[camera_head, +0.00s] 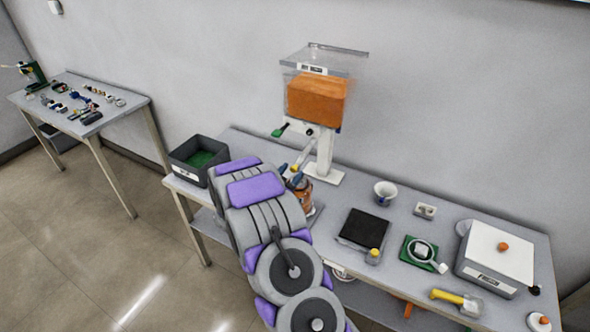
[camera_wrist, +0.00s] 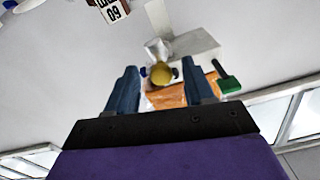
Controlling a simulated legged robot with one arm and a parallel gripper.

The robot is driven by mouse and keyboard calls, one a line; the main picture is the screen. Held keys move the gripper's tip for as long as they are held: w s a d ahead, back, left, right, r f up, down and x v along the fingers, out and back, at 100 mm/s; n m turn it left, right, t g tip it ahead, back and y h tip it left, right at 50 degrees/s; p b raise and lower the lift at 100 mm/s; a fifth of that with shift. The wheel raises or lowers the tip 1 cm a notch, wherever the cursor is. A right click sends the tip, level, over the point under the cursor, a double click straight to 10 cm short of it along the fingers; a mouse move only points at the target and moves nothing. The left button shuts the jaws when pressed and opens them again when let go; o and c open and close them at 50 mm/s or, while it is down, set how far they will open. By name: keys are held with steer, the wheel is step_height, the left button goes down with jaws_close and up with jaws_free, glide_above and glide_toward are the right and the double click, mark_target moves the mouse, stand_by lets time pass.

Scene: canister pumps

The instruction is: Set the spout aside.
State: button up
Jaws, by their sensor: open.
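A white pump stand (camera_head: 325,152) carries a clear hopper with an orange block (camera_head: 317,97) inside. A grey spout (camera_head: 305,152) with a yellow end (camera_head: 294,168) slants down to the left from the stand's upper part. In the wrist view the yellow end (camera_wrist: 161,74) faces me, between and beyond my fingers, with the grey spout (camera_wrist: 157,48) behind it. A green handle (camera_wrist: 228,84) sticks out at the side. My gripper (camera_wrist: 162,92) is open with nothing held between its blue fingers. In the head view my arm hides most of it.
An orange jar (camera_head: 306,196) stands partly hidden behind my arm. A dark bin (camera_head: 199,158) is at the table's left end. A black mat (camera_head: 365,229), white cup (camera_head: 385,192), green pad (camera_head: 413,257) and white-lidded box (camera_head: 495,262) are on the right.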

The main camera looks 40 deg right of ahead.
mark_target(305, 153)
steer(key=shift+x, duration=1.65)
steer(key=shift+c, duration=0.2)
jaws_close()
